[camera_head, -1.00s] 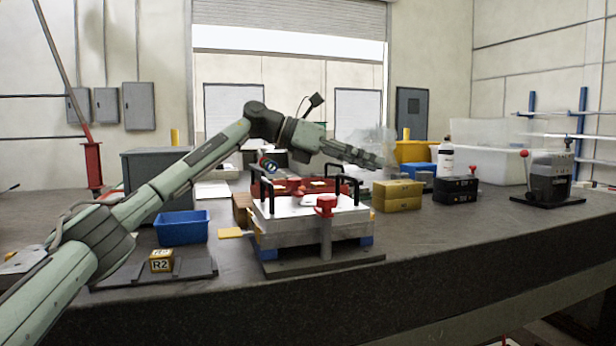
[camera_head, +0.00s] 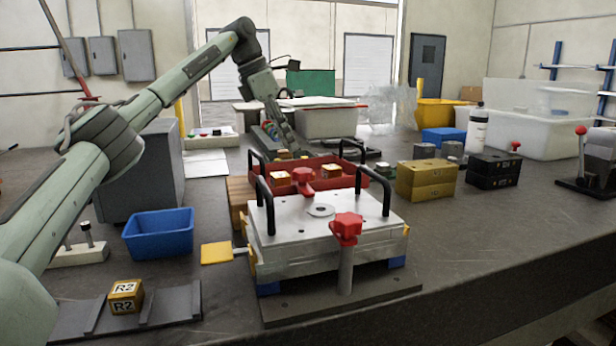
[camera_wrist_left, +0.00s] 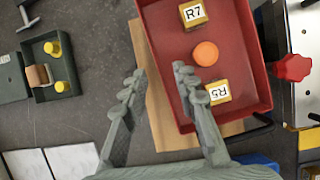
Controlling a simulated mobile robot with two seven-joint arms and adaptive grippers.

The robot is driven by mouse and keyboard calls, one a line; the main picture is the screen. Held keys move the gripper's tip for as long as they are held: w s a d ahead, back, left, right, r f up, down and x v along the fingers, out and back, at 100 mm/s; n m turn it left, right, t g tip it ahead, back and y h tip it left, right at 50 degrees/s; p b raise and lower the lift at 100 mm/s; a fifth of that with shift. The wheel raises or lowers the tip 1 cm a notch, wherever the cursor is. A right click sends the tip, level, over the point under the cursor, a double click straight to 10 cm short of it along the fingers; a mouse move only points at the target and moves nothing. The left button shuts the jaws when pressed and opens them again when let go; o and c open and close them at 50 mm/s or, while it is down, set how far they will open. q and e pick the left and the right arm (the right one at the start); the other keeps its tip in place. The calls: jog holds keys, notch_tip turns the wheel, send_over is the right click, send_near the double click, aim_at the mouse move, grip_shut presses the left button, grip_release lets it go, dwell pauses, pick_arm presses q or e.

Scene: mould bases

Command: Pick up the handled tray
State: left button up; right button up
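A red tray (camera_head: 372,180) stands behind the metal mould base in the head view, holding yellow cubes; the mould hides much of it. In the left wrist view the red tray (camera_wrist_left: 236,55) shows cubes marked R7 (camera_wrist_left: 193,14) and R5 (camera_wrist_left: 218,92) and an orange round piece (camera_wrist_left: 205,53). My left gripper (camera_wrist_left: 160,71) is open and empty, pointing down. Its fingers appear on either side of the tray's left wall in that view; I cannot tell the height gap. In the head view the left gripper (camera_head: 298,150) is at the tray's far side. My right gripper is out of view.
The mould base (camera_head: 320,245) has black upright handles and red knobs. A blue bin (camera_head: 158,234) and an R2 cube (camera_head: 125,296) are at left. A dark green tray (camera_wrist_left: 48,85) lies left in the wrist view.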

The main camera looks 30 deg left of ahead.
aim_at(307, 166)
pick_arm(q)
jog(key=x, duration=0.5)
jog(key=shift+w+a, duration=0.15)
jog(key=shift+a, duration=0.05)
jog(key=shift+r, duration=0.1)
grip_shut()
jog(key=shift+r, duration=0.1)
